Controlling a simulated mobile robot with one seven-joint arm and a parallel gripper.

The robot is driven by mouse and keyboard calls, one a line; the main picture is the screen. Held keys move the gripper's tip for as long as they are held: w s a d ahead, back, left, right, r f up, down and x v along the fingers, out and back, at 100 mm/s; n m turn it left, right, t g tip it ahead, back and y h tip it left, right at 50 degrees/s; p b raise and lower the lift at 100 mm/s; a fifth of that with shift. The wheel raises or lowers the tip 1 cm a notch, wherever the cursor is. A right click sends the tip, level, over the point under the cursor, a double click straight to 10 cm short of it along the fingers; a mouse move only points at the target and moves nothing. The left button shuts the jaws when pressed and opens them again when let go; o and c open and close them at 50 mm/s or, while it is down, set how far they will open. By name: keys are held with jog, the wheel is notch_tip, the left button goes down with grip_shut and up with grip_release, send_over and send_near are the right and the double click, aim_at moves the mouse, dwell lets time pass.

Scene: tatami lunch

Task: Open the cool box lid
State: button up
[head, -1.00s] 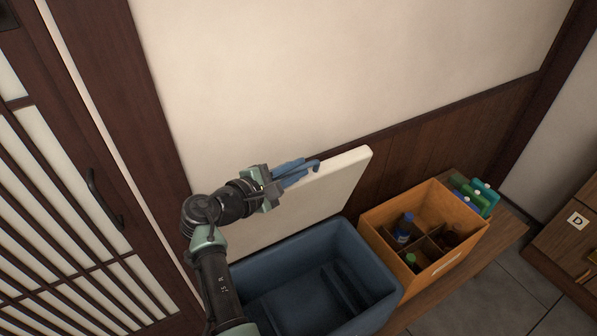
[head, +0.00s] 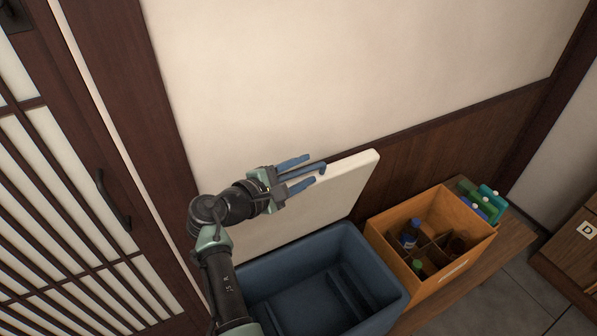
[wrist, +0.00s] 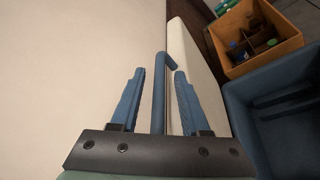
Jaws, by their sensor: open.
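The cool box (head: 372,262) is a blue open-topped tub in the head view. Its white lid (head: 345,190) stands raised, near upright, at the back of the tub by the wall. My gripper (head: 309,169) is at the lid's top edge, with its fingers spread. A blue bar with a bent end, the lid's handle (head: 318,168), lies between the fingers and apart from both. The wrist view shows the same handle (wrist: 159,95) between the open fingers, with the lid (wrist: 190,75) to its right and the tub (wrist: 275,90) at the right edge.
An orange divided crate (head: 440,220) with bottles stands right of the tub on a wooden bench (head: 510,245). Green and blue items (head: 484,200) sit behind it. A sliding door (head: 70,200) is at the left, and a pale wall (head: 330,70) is close behind.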

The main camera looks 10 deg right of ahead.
jog(key=b+v, duration=0.1)
jog(key=v, duration=1.2)
